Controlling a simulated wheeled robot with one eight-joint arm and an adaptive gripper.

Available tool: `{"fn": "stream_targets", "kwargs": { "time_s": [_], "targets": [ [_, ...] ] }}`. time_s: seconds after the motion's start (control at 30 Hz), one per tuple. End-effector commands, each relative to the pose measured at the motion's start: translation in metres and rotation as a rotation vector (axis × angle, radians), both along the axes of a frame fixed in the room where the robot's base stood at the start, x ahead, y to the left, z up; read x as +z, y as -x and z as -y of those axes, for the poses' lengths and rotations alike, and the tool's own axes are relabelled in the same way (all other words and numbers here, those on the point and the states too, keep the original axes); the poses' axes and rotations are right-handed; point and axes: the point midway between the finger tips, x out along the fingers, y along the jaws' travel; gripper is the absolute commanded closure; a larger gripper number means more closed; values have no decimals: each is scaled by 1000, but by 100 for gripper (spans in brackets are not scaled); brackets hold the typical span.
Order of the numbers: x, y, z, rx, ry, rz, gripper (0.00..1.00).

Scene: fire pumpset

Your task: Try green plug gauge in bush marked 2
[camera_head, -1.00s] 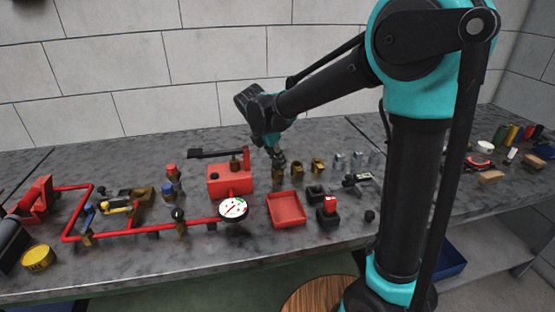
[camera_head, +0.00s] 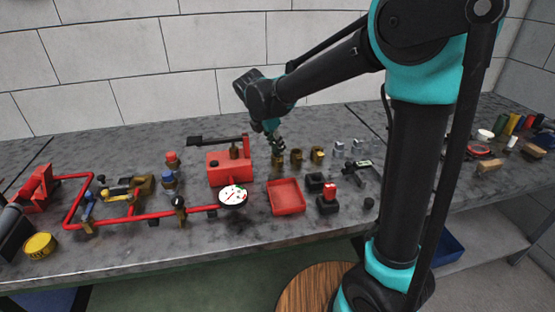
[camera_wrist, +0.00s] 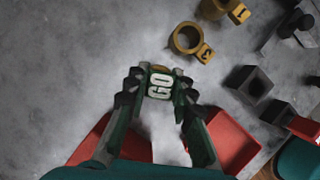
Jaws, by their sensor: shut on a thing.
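My gripper (camera_wrist: 160,92) is shut on the green plug gauge (camera_wrist: 146,83), whose end face reads GO in the wrist view. In the head view, my gripper (camera_head: 277,143) points down near the leftmost of three brass bushes (camera_head: 278,159). The gauge's lower end is hidden.
A red tray (camera_head: 273,201) lies in front of the bushes and shows beneath my gripper in the wrist view. Black blocks (camera_head: 328,204) stand to its right. A red pump body (camera_head: 216,173) and white dial (camera_head: 233,196) are left. Small grey pieces (camera_head: 340,147) stand right of the bushes.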

Motion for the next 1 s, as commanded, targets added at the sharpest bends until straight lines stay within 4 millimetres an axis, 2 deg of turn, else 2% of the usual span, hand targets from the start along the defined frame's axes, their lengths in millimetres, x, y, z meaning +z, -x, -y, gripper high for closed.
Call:
{"fn": "stream_targets", "kwargs": {
  "time_s": [1.0],
  "targets": [
    [28, 0, 0, 0, 0, 0, 100]
  ]
}}
